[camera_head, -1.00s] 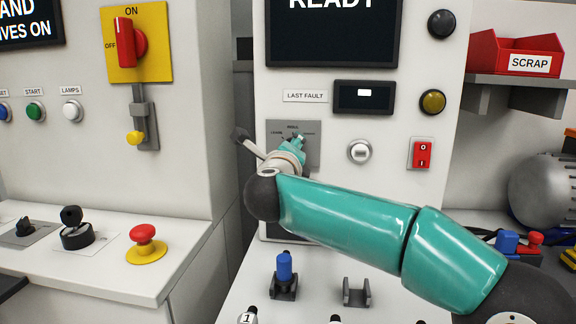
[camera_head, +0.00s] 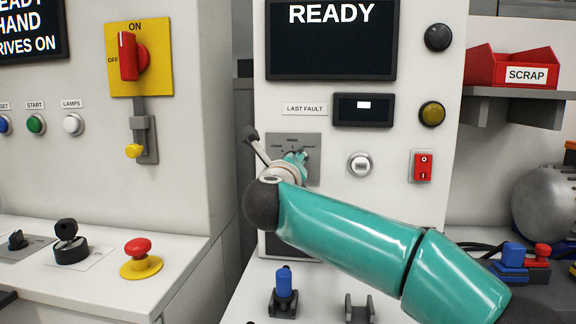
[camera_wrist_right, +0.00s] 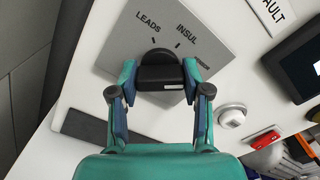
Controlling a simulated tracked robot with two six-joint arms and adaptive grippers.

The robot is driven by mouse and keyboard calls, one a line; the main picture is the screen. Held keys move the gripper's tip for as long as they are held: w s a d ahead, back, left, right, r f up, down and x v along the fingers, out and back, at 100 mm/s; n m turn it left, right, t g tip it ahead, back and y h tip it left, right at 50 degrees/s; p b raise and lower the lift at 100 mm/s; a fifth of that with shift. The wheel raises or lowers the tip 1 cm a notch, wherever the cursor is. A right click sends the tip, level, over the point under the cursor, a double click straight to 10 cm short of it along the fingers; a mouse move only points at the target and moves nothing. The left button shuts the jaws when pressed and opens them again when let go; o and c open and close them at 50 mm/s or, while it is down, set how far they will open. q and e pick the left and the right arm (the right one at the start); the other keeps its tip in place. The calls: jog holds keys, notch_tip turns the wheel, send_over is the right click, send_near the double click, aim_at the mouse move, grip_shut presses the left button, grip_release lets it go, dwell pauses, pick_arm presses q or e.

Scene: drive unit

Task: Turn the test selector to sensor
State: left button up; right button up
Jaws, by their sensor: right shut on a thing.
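The test selector is a black knob (camera_wrist_right: 158,58) on a grey plate (camera_wrist_right: 135,40) in the right wrist view. The plate reads LEADS and INSUL; a third label at the right is too small and partly covered to read surely. My right gripper (camera_wrist_right: 160,80) is shut on the knob, one finger on each side. Which label the knob points to is not clear. In the head view the plate (camera_head: 313,172) is on the white cabinet front, and my right gripper (camera_head: 297,158) covers the knob. My left gripper is not in view.
Right of the plate are a round white button (camera_head: 360,164) and a red rocker switch (camera_head: 423,166). A LAST FAULT display (camera_head: 363,110) sits above. A blue-handled part (camera_head: 284,285) stands on the ledge below. A red emergency button (camera_head: 138,248) is at the left.

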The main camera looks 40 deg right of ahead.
jog(key=o, duration=1.2)
jog(key=shift+d+f, duration=0.2)
jog(key=shift+c, duration=0.2)
jog(key=v, duration=1.2)
jog(key=shift+w+a+r, duration=0.1)
